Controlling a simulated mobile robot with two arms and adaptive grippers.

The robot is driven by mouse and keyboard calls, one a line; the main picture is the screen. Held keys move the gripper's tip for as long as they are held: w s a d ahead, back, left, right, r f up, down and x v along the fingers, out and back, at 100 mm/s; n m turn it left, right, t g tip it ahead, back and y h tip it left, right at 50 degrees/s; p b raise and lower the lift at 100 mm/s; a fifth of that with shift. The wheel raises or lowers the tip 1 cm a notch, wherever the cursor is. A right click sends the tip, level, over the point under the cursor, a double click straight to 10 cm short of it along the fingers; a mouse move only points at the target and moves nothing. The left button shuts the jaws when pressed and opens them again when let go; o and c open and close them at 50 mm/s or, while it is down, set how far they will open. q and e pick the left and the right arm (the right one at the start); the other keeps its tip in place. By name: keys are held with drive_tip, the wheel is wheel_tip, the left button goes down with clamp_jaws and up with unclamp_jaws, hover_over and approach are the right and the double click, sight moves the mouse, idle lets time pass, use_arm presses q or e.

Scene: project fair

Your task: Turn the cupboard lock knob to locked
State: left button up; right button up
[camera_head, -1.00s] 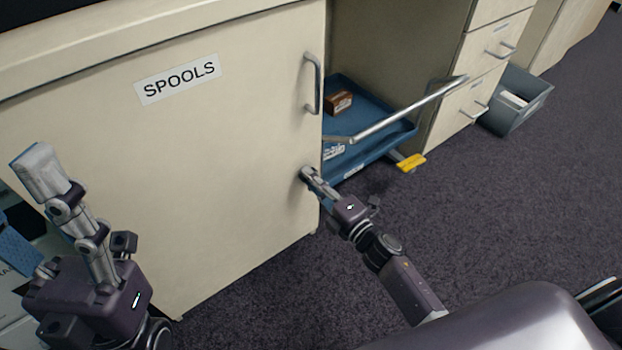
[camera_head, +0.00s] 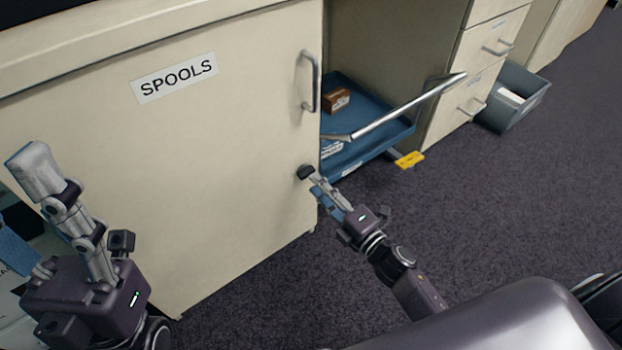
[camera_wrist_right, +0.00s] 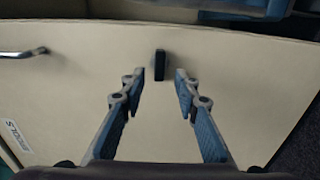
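The dark lock knob (camera_head: 304,172) is on the cream cupboard door (camera_head: 230,190) marked SPOOLS, below the handle near the door's right edge. My right gripper (camera_head: 314,184) is just in front of and below the knob. In the wrist view its fingers (camera_wrist_right: 160,76) are apart, with the knob centred just beyond the tips and a gap on both sides. My left gripper (camera_head: 20,205) is at the far left, fingers spread and empty.
The metal door handle (camera_head: 309,82) is above the knob. To the right are a blue cart tray (camera_head: 385,135) with a metal push bar (camera_head: 410,107), a drawer unit (camera_head: 455,120) and a grey bin (camera_head: 520,105). The carpet in front is clear.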

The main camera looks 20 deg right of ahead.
drive_tip(key=v, duration=0.7)
drive_tip(key=shift+s, duration=0.3)
drive_tip(key=shift+d, duration=0.1)
